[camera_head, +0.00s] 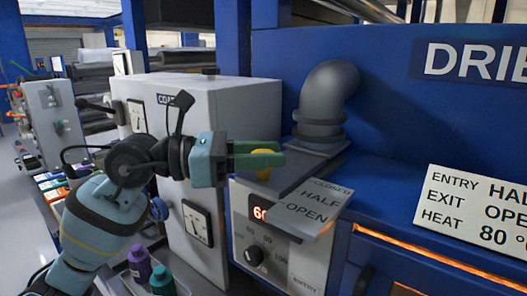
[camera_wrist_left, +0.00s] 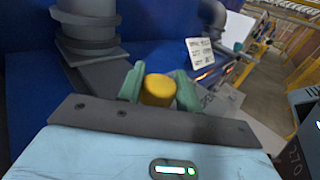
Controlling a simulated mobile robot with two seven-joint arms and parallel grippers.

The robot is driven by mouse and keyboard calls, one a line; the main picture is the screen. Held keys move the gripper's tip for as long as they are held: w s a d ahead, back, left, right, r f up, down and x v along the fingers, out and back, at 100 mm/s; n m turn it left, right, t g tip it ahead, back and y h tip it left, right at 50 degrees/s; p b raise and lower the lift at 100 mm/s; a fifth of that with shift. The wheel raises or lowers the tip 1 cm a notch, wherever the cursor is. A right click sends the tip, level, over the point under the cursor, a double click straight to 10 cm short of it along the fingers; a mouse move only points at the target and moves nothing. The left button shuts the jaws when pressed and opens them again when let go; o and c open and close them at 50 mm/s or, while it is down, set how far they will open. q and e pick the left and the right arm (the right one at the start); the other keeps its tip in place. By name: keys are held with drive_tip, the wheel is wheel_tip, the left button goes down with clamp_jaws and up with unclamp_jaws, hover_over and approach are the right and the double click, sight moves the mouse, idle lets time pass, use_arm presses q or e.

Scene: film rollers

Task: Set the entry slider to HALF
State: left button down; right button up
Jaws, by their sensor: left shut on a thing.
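The entry slider's yellow knob (camera_head: 263,170) sits on top of the grey control box, behind a tilted label plate (camera_head: 312,207) marked CLOSED, HALF and OPEN from back to front. My left gripper (camera_head: 272,156) is shut on the knob, one green finger on each side. In the left wrist view the knob (camera_wrist_left: 158,90) shows between the two fingertips (camera_wrist_left: 159,92). The fingers hide the slot, and I cannot tell exactly which label the knob lines up with. My right gripper is not in view.
The control box (camera_head: 241,225) has a red display and a dial. A sign (camera_head: 475,215) reads ENTRY HAL, EXIT OPE, HEAT 80, cut off at the right. A grey bent pipe (camera_head: 328,100) rises behind the knob. A white cabinet (camera_head: 225,100) stands close behind my left arm.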

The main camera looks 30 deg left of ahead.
use_arm(q)
drive_tip(key=shift+s, duration=0.1)
drive_tip(key=shift+w, duration=0.4)
drive_tip(key=c, duration=1.3)
unclamp_jaws()
drive_tip(key=o, duration=0.3)
drive_tip(key=shift+s, duration=0.1)
